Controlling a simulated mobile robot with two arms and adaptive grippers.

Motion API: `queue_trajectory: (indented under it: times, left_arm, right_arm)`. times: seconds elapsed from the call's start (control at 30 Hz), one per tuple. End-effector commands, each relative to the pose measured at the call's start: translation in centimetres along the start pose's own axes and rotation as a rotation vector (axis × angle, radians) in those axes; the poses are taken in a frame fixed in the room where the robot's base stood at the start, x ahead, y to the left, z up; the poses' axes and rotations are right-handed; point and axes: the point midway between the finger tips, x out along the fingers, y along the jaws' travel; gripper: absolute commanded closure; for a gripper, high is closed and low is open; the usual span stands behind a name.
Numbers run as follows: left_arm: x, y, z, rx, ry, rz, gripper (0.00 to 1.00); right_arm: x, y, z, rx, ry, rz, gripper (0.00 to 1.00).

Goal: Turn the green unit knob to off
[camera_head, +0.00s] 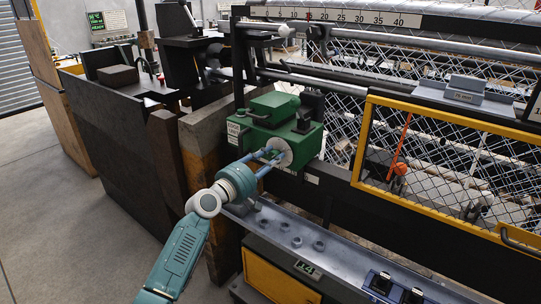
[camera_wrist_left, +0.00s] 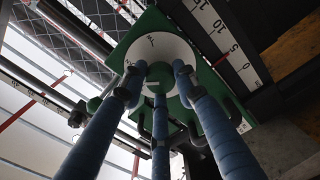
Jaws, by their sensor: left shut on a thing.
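The green unit (camera_head: 300,128) is a green metal box mounted on the machine frame, left of the middle in the head view. Its front carries a round white dial (camera_head: 279,152), which also shows in the left wrist view (camera_wrist_left: 165,46). My left gripper (camera_head: 272,157) reaches up to the dial, and its blue fingers are closed around the green knob (camera_wrist_left: 158,77) at the dial's centre. The fingers hide much of the knob, and I cannot read its setting. My right gripper is not in view.
A yellow-framed mesh guard (camera_head: 366,135) stands to the right of the green unit. A grey ledge (camera_head: 345,262) with several bolts runs below it. A wooden post (camera_head: 200,150) and dark panels (camera_head: 120,140) stand close on the left.

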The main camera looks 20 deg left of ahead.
Motion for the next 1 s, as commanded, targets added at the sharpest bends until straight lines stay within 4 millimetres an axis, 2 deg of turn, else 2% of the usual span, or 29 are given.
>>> queue_trajectory:
  times: [0.03, 0.6, 1.0]
  left_arm:
    - [0.0, -0.4, 0.6, -0.05, -0.012, -0.012, 0.97]
    - [0.0, -0.3, 0.6, -0.562, -0.01, -0.015, 0.97]
    - [0.0, -0.3, 0.6, -0.758, -0.009, -0.014, 0.97]
  right_arm:
    - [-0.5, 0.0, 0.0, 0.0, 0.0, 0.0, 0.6]
    - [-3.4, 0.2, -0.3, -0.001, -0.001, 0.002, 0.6]
    - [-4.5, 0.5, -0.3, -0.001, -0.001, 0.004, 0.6]
